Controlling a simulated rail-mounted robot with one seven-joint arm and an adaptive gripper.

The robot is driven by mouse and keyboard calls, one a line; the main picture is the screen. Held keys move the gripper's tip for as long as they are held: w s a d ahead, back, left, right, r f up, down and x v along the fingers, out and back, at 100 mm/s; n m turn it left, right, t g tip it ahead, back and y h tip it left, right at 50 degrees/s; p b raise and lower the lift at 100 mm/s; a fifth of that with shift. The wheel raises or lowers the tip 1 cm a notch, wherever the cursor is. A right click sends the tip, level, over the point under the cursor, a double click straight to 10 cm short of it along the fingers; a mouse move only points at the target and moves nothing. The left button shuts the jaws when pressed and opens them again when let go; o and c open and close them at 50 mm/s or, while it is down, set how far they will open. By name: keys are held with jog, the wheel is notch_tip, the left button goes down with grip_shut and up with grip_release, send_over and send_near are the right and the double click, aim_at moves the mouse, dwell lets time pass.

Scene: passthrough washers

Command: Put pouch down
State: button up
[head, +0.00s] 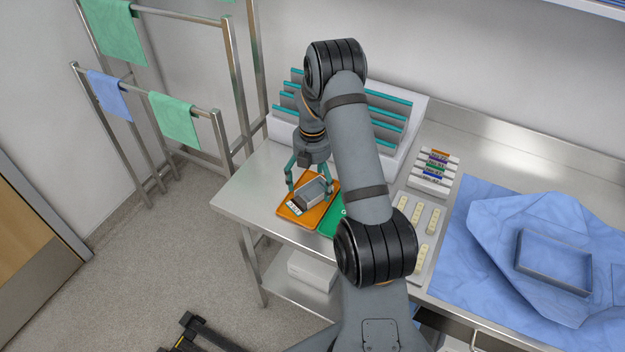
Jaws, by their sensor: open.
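The pouch (313,192) looks like a grey, box-shaped packet with a pale label strip at its lower left end. It rests on an orange tray (316,217) near the front left of the steel table. My gripper (309,190) is above the tray with its teal fingers spread, one on each side of the pouch. The jaws are open. Whether a finger touches the pouch cannot be told from this view.
A green tray (329,223) sits right of the orange one, partly behind my arm. A white rack with teal bars (392,122) stands behind. To the right are a pale strip holder (420,236), a small labelled rack (434,172) and blue cloth (460,262) under a wrapped tray.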

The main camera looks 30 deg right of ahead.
aim_at(313, 185)
jog(key=shift+w+r, duration=0.1)
jog(key=shift+r, duration=0.6)
notch_tip(313, 185, up, 11)
jog(key=b, duration=0.1)
